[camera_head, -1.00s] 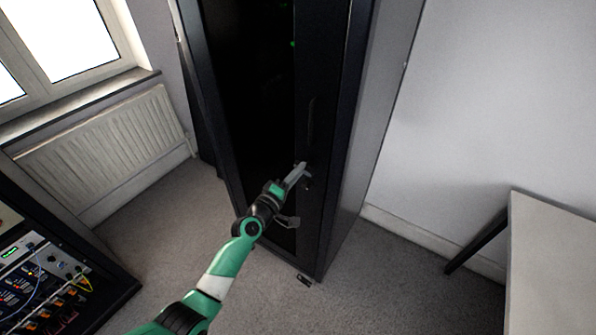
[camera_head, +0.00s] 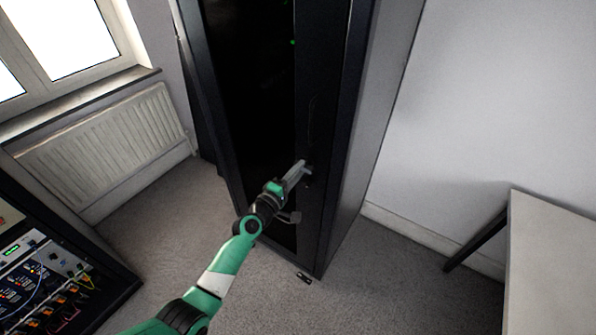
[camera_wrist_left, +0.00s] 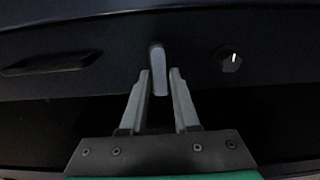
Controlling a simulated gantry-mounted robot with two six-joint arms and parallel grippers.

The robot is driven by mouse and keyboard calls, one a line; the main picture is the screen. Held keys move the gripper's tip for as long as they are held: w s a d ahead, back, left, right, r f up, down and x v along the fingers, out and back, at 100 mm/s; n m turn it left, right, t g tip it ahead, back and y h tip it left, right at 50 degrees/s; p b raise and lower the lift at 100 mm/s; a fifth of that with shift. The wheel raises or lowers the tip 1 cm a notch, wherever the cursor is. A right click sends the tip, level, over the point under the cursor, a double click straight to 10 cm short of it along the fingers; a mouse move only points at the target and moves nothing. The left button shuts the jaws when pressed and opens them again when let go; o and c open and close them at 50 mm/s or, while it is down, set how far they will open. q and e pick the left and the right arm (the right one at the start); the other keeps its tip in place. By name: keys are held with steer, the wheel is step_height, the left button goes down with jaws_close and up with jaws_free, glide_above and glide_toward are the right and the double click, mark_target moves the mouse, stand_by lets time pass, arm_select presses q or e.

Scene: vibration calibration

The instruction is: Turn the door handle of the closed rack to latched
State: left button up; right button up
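The tall black rack (camera_head: 335,130) stands at the centre of the head view with its dark door closed. The door handle is a small grey lever (camera_wrist_left: 159,75) in the left wrist view, lying crosswise to a long dark pull bar (camera_wrist_left: 50,63). My left gripper (camera_head: 303,167) is at the door's right-hand side in the head view. In the head view, the fingers largely hide the lever. My right gripper is not in view.
A dark knob (camera_wrist_left: 230,60) with a white mark sits on the door beside the lever. A radiator (camera_head: 105,150) is at left under the window. An instrument console (camera_head: 60,285) is at lower left, a table (camera_head: 550,260) at right.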

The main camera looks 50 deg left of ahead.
arm_select(q)
steer(key=o, duration=0.4)
steer(key=shift+c, duration=0.2)
steer(key=p+v, duration=0.3)
steer(key=v, duration=0.8)
steer(key=shift+s, duration=0.3)
